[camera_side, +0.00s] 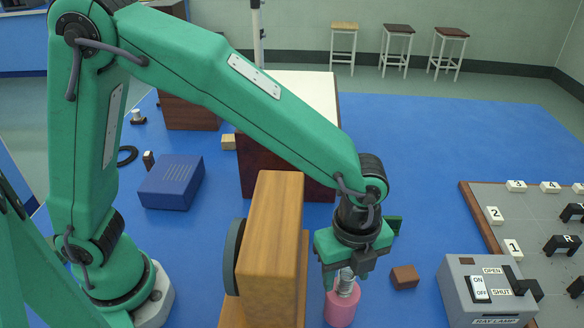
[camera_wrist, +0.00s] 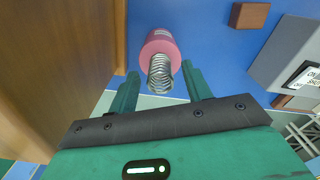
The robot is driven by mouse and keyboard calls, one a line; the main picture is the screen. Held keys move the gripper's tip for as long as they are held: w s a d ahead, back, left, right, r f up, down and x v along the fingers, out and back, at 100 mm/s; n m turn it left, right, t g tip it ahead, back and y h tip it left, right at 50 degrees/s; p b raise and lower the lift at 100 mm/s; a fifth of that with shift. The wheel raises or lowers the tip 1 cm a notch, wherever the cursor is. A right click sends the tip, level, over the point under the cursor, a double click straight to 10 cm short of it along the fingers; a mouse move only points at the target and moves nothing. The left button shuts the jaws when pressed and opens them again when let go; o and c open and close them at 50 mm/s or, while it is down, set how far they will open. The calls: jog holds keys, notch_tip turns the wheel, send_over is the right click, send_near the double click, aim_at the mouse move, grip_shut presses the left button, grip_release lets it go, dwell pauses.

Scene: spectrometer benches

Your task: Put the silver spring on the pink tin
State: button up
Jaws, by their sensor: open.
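The pink tin (camera_side: 341,309) stands on the blue bench right of the wooden block. It also shows at the top of the wrist view (camera_wrist: 158,43). The silver spring (camera_side: 346,285) is upright at the tin's top and appears to rest on it. In the wrist view the spring (camera_wrist: 160,75) covers part of the tin's top, between my fingers. My gripper (camera_side: 347,276) is open just above the tin, with its fingers on either side of the spring. In the wrist view gaps show between the spring and both fingers of my gripper (camera_wrist: 161,76).
A tall wooden block (camera_side: 273,245) stands close on the left. A small brown block (camera_side: 405,277) and a grey lamp switch box (camera_side: 487,290) are on the right. A blue box (camera_side: 171,182) lies farther left.

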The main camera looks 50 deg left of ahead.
aim_at(346, 272)
notch_tip(346, 272, up, 11)
dwell(0.5)
jog(key=shift+a, duration=0.1)
dwell(0.4)
